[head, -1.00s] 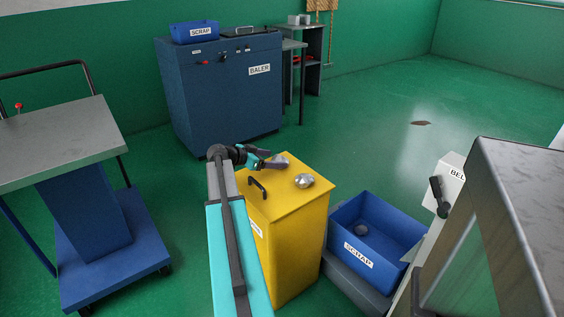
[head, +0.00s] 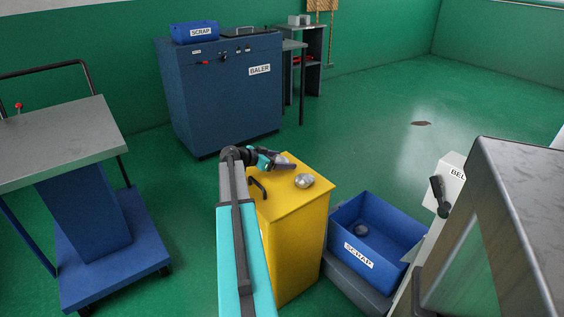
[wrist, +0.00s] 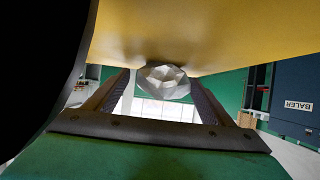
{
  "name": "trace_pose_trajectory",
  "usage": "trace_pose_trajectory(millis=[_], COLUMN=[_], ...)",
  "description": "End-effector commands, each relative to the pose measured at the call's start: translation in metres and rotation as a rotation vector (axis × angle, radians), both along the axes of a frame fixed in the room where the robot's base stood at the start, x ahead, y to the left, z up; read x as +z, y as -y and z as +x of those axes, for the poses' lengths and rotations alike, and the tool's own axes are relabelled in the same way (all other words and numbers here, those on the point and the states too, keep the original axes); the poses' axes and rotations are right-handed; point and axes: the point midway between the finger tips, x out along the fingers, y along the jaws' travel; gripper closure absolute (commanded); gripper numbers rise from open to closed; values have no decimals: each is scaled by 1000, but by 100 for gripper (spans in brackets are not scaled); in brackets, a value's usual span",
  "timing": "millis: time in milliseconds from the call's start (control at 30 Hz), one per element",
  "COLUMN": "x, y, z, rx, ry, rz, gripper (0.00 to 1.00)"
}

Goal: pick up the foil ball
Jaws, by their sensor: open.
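A yellow cabinet (head: 290,215) has foil balls on its top. One faceted silver foil ball (wrist: 165,84) shows in the wrist view, against the yellow top. My gripper (wrist: 160,92) is open, with a dark finger on either side of this ball's outline. I cannot tell whether the fingers touch it. A second foil ball (head: 304,181) lies in the open on the same top, nearer the right edge and apart from the gripper.
A black handle (head: 257,187) stands at the cabinet's left edge. A blue scrap bin (head: 400,232) right of the cabinet holds a grey lump (head: 361,230). A blue baler (head: 225,100) stands behind. A trolley (head: 60,145) is at left.

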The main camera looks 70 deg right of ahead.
Motion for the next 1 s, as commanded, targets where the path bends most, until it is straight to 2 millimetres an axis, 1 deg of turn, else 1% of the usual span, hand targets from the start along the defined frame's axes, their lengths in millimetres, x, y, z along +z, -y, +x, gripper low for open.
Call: trace_pose_trajectory(millis=[100,133,267,300,367,767,867,1000], x=[0,0,0,0,0,2,7,22], y=[0,0,0,0,0,0,0,0], z=[0,0,0,0,0,0,0,0], rx=[0,0,0,0,0,0,0,0], ry=[0,0,0,0,0,1,1,1], rz=[0,0,0,0,0,0,0,-2], gripper=[24,27,49,56,65,65,65,65])
